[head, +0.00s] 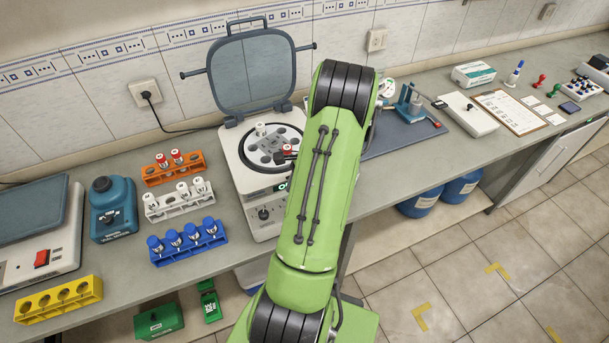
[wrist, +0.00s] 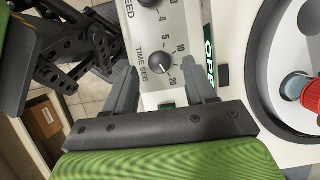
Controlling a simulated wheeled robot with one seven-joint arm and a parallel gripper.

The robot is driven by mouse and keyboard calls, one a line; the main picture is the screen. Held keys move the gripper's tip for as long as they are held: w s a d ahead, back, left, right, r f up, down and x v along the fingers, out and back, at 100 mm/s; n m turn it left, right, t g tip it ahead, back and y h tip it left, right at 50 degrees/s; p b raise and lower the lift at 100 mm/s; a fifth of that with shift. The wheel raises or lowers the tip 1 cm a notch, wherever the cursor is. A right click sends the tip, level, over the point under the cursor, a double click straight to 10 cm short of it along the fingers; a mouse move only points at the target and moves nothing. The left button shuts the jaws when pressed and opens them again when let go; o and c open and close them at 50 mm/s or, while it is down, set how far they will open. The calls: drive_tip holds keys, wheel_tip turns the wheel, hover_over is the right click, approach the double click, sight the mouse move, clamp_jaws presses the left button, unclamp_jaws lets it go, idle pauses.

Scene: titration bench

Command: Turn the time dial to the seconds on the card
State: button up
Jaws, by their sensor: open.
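The time dial (wrist: 162,62) is a dark round knob on the pale front panel in the wrist view, beside the label TIME SEC and a scale with 5, 10 and 20. I cannot make out exactly where its pointer stands. My gripper (wrist: 159,66) is open, with one grey finger on each side of the dial; contact cannot be told. In the head view my arm hides the gripper and the time dial. The centrifuge (head: 243,178) stands with its lid up. I cannot identify the card with the seconds for certain; a clipboard sheet (head: 512,111) is unreadable.
A speed knob (wrist: 150,3) sits above the time dial in the wrist view. A green lit display (wrist: 208,45) is beside the scale. A red-capped tube (wrist: 312,92) stands in the rotor. Orange (head: 174,171), white (head: 180,206) and blue (head: 190,246) racks stand left of the centrifuge.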

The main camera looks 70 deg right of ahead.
drive_tip(key=p+v, duration=0.1)
drive_tip(key=v, duration=1.2)
drive_tip(key=shift+r+p, duration=0.2)
drive_tip(key=shift+p, duration=0.1)
